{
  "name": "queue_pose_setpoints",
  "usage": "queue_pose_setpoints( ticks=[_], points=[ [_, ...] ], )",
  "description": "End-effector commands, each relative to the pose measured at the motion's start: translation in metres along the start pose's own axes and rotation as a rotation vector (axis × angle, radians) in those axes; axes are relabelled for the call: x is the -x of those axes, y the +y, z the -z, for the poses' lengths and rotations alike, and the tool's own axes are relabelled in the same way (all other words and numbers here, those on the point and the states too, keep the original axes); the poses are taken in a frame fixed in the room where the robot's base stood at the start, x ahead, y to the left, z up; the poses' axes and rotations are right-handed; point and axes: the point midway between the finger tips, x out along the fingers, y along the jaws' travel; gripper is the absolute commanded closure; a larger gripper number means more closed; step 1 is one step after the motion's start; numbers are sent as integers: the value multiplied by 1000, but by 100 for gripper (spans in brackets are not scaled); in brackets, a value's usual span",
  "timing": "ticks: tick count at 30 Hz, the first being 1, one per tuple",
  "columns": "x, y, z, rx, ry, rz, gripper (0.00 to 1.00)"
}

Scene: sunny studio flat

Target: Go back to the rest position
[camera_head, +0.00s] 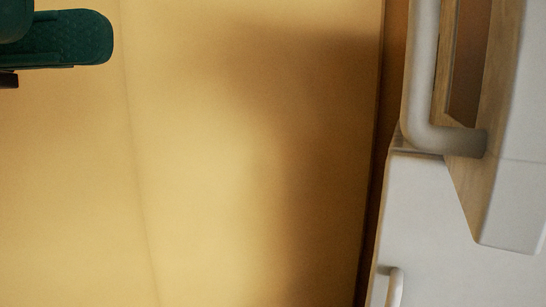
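My gripper is not in view. No part that I can be sure is my arm shows, so I cannot tell its pose or whether it is at a rest position.
A dark green padded piece (75,38), perhaps a chair, shows at top left. A plain yellow surface (200,170) fills the middle, partly shadowed. At right are a white cabinet-like body (470,265), a large bent white bar (425,70), a small white handle (395,287) and wooden edging (463,180).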

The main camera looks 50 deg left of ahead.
Motion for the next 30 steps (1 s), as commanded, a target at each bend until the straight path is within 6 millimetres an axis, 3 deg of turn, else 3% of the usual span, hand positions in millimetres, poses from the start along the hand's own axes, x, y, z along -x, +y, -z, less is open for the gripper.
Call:
queue_pose_setpoints(
  ticks=[8,11,18,23,30],
  points=[
    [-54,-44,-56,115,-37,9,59],
    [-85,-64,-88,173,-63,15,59],
    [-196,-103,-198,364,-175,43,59],
    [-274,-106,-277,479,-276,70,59],
    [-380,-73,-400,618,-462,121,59]
  ],
)
